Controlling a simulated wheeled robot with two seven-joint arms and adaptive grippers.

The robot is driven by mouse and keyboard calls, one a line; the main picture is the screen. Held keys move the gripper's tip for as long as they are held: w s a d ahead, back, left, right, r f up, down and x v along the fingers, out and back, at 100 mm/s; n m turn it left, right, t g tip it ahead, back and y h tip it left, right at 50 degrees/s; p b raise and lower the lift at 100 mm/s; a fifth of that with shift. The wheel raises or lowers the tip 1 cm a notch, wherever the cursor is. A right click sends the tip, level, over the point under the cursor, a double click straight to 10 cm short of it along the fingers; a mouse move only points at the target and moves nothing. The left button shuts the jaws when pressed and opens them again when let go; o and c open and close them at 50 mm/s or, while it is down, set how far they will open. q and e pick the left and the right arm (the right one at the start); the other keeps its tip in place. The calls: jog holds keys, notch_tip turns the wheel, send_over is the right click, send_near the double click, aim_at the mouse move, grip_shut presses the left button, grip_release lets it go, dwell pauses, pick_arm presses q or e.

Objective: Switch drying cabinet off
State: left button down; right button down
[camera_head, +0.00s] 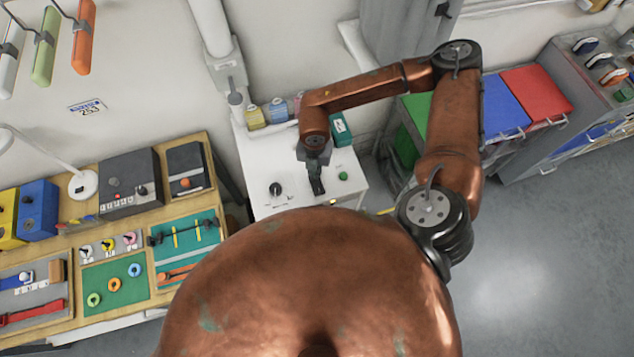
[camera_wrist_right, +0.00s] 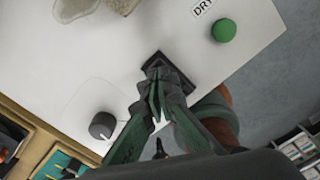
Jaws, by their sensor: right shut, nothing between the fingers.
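The white drying cabinet (camera_head: 260,160) stands against the wall in the head view, and its top fills much of the right wrist view (camera_wrist_right: 110,60). On it are a black round knob (camera_head: 275,189) with a white pointer line, a green button (camera_head: 343,176) and a dark square switch plate (camera_wrist_right: 183,77). The knob (camera_wrist_right: 102,125) and green button (camera_wrist_right: 223,30) also show in the wrist view. My right gripper (camera_head: 318,188) is shut and empty, its fingertips over the dark plate and partly hiding it. I cannot tell whether they touch it. My left gripper is out of view.
Several jars (camera_head: 277,111) and a green box (camera_head: 341,128) stand at the cabinet top's back. A wooden workbench (camera_head: 140,215) with tools and boxes is to the left. Coloured bins (camera_head: 505,105) are to the right. Floor at the right is clear.

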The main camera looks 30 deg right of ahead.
jog(key=shift+f+b, duration=0.4)
jog(key=shift+f, duration=0.15)
jog(key=shift+r+p, duration=1.85)
jog(key=shift+r, duration=1.7)
